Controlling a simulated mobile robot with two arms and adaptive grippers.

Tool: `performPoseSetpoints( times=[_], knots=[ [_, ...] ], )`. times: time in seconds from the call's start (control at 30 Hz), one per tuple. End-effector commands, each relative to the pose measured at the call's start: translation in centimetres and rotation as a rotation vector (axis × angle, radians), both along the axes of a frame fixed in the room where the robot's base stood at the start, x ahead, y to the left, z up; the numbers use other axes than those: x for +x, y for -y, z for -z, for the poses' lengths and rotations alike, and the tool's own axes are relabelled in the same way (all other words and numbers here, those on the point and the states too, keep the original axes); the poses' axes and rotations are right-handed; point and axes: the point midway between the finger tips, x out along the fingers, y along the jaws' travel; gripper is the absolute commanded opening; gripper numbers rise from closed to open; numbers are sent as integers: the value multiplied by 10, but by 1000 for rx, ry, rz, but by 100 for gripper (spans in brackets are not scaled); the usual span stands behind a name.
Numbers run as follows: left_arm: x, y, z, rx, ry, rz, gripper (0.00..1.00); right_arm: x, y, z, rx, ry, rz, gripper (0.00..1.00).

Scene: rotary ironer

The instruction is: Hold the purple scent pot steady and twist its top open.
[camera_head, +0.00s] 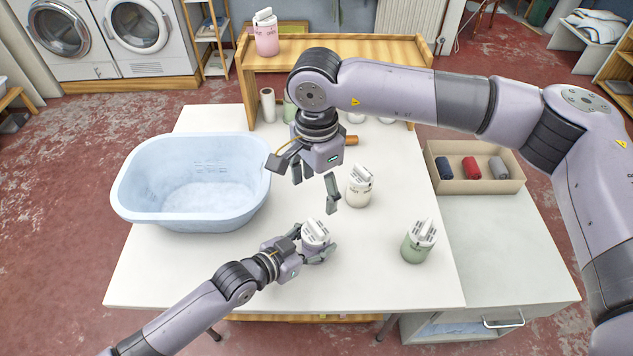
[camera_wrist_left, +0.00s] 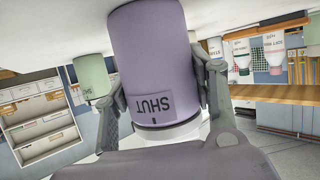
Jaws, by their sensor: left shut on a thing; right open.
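The purple scent pot (camera_head: 316,232) stands on the white table near its front middle, with a white top. It also shows large and upside down in the left wrist view (camera_wrist_left: 148,55), with the word SHUT on its side by the white top. My left gripper (camera_head: 314,245) is shut on the pot's body, a finger on each side. My right gripper (camera_head: 316,188) is open and empty above and behind the pot, fingers pointing down, apart from it.
A white pot (camera_head: 359,190) stands close behind right, and a green pot (camera_head: 416,246) stands to the right. A blue basin (camera_head: 195,183) fills the left of the table. A shelf (camera_head: 340,52) at the back bears a pink pot (camera_head: 266,38). A tray (camera_head: 478,186) of rolls sits right.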

Motion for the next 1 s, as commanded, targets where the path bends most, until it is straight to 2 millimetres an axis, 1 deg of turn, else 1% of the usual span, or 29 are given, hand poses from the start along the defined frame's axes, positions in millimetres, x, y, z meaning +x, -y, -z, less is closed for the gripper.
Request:
performPoseSetpoints(
  times=[0.03,0.07,0.4,0.77,0.87,1.0],
  knots=[
    [0,0,0,0,-1,0,18,0,0,0,0,0,0,67],
    [0,0,0,0,-1,0,52,0,0,0,0,0,0,67],
    [0,0,0,0,0,0,75,0,0,1,0,0,0,67],
    [-2,-2,-1,0,0,0,75,0,0,1,0,0,0,67],
    [-8,-9,-4,0,-1,-1,75,0,0,0,0,0,0,67],
    [-26,-27,-14,3,-2,1,75,0,0,0,0,0,0,67]
  ],
)
